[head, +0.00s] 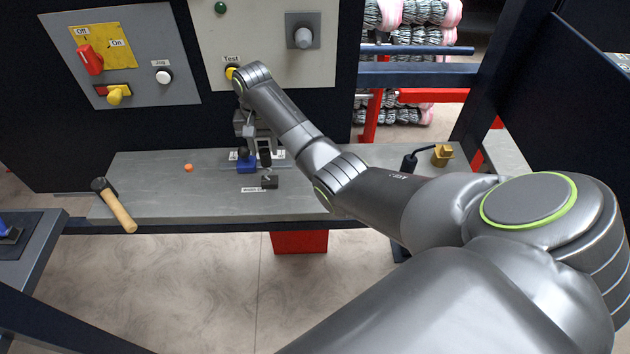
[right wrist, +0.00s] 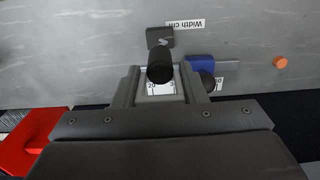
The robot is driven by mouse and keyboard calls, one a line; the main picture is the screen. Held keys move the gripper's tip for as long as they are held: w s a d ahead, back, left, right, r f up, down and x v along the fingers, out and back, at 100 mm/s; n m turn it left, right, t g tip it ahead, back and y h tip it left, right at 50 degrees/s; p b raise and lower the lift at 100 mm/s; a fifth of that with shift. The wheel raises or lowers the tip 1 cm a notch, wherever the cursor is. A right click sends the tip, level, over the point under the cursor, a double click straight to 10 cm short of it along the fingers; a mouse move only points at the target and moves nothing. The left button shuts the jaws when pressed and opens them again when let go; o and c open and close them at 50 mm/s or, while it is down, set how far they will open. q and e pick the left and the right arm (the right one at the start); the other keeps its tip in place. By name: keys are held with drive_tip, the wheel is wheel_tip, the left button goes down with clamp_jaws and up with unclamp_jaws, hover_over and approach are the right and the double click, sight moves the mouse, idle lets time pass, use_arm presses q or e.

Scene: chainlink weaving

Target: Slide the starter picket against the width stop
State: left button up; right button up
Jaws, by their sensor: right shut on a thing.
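My right gripper (head: 250,135) reaches down to the grey bench from above. In the right wrist view its jaws (right wrist: 160,82) are shut on an upright black-topped handle (right wrist: 160,67). A white scale with numbers shows just below the handle, between the jaws. A small dark block (head: 270,181) stands by a label starting "Width" (right wrist: 185,24), and looks like the width stop; it also shows in the right wrist view (right wrist: 160,35), a little beyond the handle. I cannot make out a picket wire. My left gripper is out of view.
A blue block (head: 246,165) sits on the bench (head: 210,203) close by the gripper. An orange knob (head: 188,168) and a hammer (head: 119,207) lie farther left. A brass piece (head: 442,155) stands at the right end. A control panel (head: 148,40) rises behind; the bench's left middle is clear.

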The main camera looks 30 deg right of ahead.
drive_tip(key=w+a+b, duration=0.5)
drive_tip(key=shift+w, duration=0.4)
idle(0.3)
idle(1.2)
drive_tip(key=o, duration=1.1)
drive_tip(key=shift+r, duration=0.1)
